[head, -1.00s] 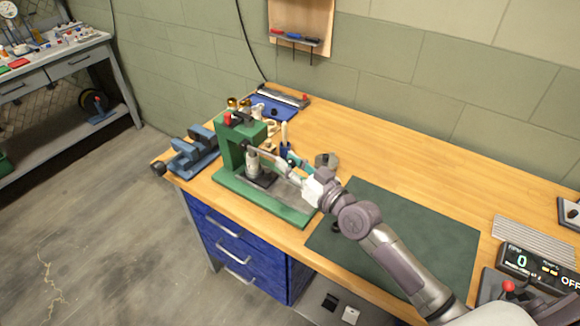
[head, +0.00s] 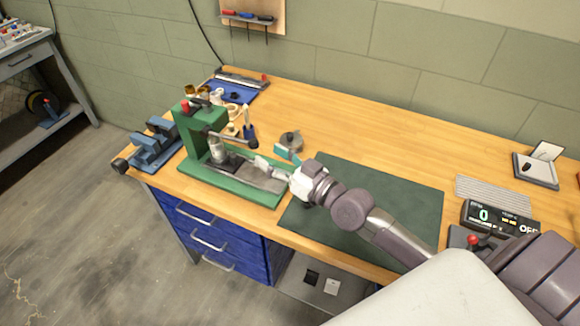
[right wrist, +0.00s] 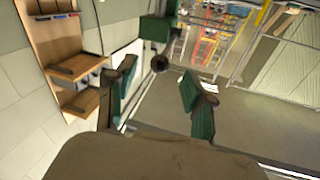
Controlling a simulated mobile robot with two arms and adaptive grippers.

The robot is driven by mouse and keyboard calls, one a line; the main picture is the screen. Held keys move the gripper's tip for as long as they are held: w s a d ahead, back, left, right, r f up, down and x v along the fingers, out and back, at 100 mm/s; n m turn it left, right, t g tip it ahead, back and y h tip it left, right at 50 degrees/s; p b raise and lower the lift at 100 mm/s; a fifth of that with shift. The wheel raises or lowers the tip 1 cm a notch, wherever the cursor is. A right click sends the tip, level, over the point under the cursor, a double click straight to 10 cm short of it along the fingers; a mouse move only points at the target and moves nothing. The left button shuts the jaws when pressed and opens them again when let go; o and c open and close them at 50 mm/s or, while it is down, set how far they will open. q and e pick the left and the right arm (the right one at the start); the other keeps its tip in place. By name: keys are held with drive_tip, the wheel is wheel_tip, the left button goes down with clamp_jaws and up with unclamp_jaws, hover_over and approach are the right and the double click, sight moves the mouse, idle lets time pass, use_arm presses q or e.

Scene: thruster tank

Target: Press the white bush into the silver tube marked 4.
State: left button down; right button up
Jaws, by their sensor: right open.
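The green press (head: 190,135) stands near the left end of the wooden bench. A silver-grey cylinder (head: 217,151) stands upright on its base, below the ram. I cannot read any mark on it, or tell where tube and ram meet. I cannot make out the white bush. My right gripper (head: 273,160) is open and looks empty, just right of the press column and over the right part of the press base. In the right wrist view its teal fingers (right wrist: 157,85) are apart, with a dark round end (right wrist: 160,63) on a green part beyond them. My left gripper is not seen.
A blue vise-like fixture (head: 154,144) sits left of the press. A round grey part (head: 291,140) lies behind my right gripper. A dark green mat (head: 390,205) and a digital display (head: 500,218) are to the right. The bench behind the mat is mostly clear.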

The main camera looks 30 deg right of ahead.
drive_tip(key=v, duration=0.6)
idle(0.3)
